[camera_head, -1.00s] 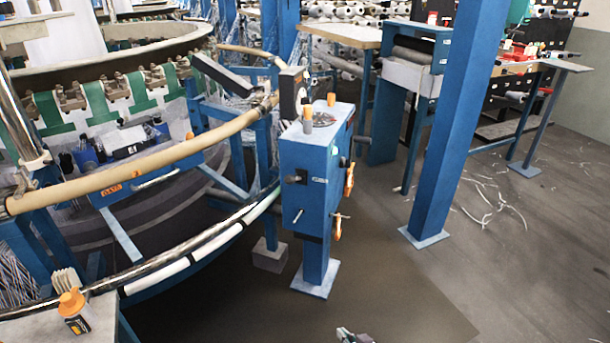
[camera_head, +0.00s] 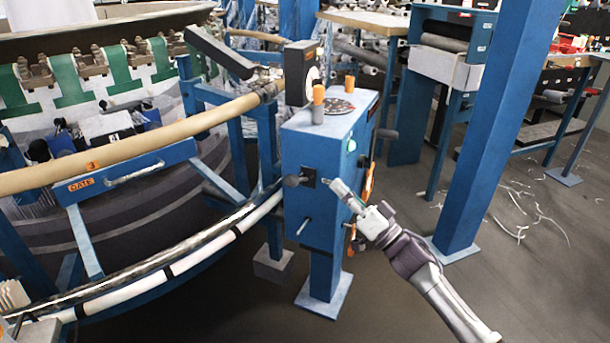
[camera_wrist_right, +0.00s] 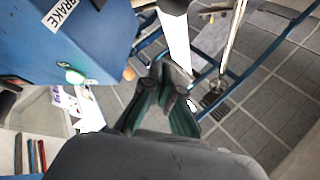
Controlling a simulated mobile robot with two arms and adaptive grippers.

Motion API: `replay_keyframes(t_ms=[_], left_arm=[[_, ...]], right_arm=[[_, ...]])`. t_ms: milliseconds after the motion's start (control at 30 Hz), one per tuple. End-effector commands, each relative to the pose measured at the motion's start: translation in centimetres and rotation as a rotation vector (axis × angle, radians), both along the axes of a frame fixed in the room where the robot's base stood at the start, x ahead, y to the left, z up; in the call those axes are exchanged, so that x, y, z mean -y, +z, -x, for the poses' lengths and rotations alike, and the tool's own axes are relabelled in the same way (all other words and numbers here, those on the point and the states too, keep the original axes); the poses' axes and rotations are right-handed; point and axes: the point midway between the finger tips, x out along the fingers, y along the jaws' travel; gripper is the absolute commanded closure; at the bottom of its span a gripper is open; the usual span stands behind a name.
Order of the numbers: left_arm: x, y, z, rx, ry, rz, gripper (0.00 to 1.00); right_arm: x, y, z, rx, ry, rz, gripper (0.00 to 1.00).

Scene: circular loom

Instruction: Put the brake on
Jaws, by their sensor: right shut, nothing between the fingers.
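The blue control box (camera_head: 312,150) stands on a blue post, with a dark round knob on a short lever (camera_head: 292,181) on its front face. A black handle (camera_head: 385,133) sticks out at its right side. In the right wrist view a white BRAKE label (camera_wrist_right: 60,14) is on the blue box (camera_wrist_right: 40,45), beside a dark part (camera_wrist_right: 99,4) cut by the top edge. My right gripper (camera_head: 331,184) is shut and empty, in front of the box's right front edge, to the right of the knob. Its closed fingers (camera_wrist_right: 168,88) show in the wrist view. My left gripper is out of view.
A green button (camera_wrist_right: 73,76) is on the box. Orange caps (camera_head: 318,97) stand on its top. The loom's tan ring rail (camera_head: 130,150) and white lower rail (camera_head: 180,262) run left of the box. A blue column (camera_head: 480,130) stands to the right. Floor at lower right is open.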

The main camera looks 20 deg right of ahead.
Motion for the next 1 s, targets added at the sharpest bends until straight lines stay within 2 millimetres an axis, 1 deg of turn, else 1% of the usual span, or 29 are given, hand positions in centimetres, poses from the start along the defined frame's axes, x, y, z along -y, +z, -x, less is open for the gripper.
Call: replay_keyframes(t_ms=[167,267,667,700,733,800,900,1000], left_arm=[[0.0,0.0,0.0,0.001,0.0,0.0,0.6],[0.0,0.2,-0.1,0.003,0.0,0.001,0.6],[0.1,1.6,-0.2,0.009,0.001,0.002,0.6],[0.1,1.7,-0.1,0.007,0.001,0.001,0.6],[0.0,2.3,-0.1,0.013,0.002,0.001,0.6],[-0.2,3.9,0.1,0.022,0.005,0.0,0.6],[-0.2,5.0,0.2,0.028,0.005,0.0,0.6],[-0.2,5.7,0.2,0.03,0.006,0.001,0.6]], right_arm=[[-0.2,0.2,-0.4,0.0,-0.001,-0.001,1.0],[-0.7,0.7,-1.3,0.0,-0.002,0.0,1.0],[-4.5,4.3,-7.7,0.001,-0.001,-0.001,1.0],[-4.9,4.1,-8.0,-0.002,-0.002,-0.001,1.0],[-5.2,3.1,-7.7,-0.007,-0.001,-0.003,1.0],[-5.6,2.2,-7.3,-0.006,-0.001,-0.003,1.0],[-6.1,1.4,-7.1,-0.004,-0.002,-0.002,1.0],[-6.3,1.0,-7.0,-0.003,-0.003,-0.001,1.0]])
